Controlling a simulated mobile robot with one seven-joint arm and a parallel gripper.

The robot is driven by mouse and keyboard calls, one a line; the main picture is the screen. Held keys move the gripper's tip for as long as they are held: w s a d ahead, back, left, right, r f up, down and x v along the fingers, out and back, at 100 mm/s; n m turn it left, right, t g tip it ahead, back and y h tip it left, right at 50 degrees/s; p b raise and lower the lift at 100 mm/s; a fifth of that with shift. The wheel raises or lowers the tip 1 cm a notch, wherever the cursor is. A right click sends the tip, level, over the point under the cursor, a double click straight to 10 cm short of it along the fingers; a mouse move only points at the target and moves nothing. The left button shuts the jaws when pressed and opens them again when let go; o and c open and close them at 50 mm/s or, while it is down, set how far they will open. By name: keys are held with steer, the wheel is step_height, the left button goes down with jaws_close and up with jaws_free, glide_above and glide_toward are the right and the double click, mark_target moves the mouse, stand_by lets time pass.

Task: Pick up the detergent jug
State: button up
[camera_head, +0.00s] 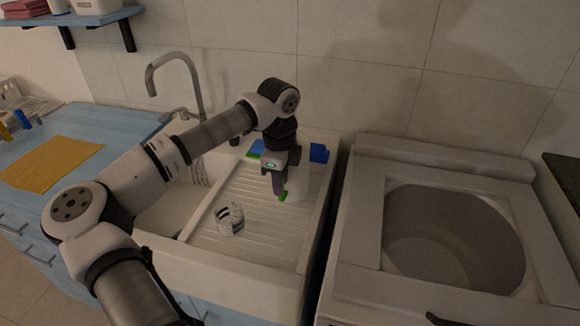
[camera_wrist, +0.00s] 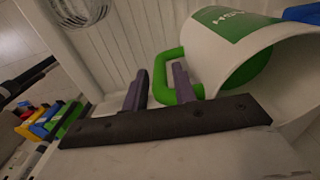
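The detergent jug is white with a green label and a green loop handle, seen large and tilted in the wrist view (camera_wrist: 235,45). In the head view it is mostly hidden behind my gripper, on the ribbed drainboard, with a white part (camera_head: 298,184) showing. The green handle (camera_wrist: 159,78) passes between the two fingers of my gripper (camera_wrist: 158,80). One finger reaches inside the handle loop and the other is outside it. The fingers are apart, with small gaps seen beside the handle. My gripper (camera_head: 279,186) points down in the head view.
Blue items (camera_head: 319,153) are behind the jug. A faucet (camera_head: 180,85) rises at the left. A top-loading washer (camera_head: 440,235) stands at the right.

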steer(key=shift+f, duration=0.3)
jaws_close()
steer(key=shift+r, duration=0.15)
stand_by(1.1)
